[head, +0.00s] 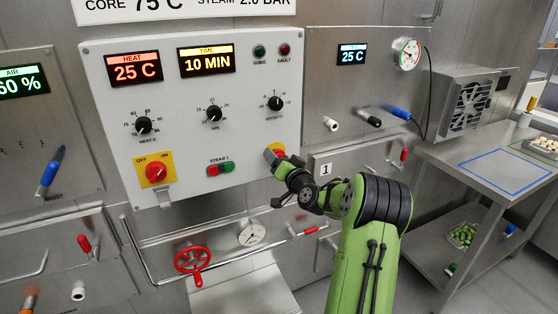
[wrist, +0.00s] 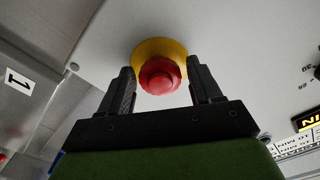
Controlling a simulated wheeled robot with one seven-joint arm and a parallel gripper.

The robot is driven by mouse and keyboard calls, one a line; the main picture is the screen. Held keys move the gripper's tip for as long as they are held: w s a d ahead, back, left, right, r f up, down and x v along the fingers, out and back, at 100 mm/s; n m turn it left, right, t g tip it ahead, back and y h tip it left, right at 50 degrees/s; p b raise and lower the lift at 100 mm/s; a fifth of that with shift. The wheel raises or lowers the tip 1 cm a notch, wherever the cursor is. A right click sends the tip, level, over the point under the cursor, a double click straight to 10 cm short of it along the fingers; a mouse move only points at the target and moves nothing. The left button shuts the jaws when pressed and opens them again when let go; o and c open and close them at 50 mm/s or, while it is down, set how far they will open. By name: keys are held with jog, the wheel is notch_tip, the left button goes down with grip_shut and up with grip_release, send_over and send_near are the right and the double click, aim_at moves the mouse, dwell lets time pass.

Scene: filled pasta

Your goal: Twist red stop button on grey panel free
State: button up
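The red stop button (wrist: 160,76) sits on a round yellow base on the grey panel (head: 200,108), at its lower right corner. In the head view the stop button (head: 281,153) is mostly hidden behind my gripper (head: 273,160). In the wrist view my gripper (wrist: 164,82) is open, with one black finger on each side of the red button. A gap shows between each finger and the button. I cannot tell how far the fingertips reach along it.
The panel also carries a red rotary switch (head: 155,171) on a yellow plate, a red-green rocker (head: 220,168) and several black knobs. A red valve wheel (head: 192,259) and a rail (head: 150,240) lie below. A steel table (head: 480,160) stands at right.

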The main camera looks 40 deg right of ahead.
jog(key=shift+o, duration=0.7)
jog(key=shift+f, duration=0.1)
jog(key=b+v, duration=0.3)
jog(key=v, duration=1.2)
jog(key=shift+s+a, duration=0.2)
jog(key=shift+s, duration=0.15)
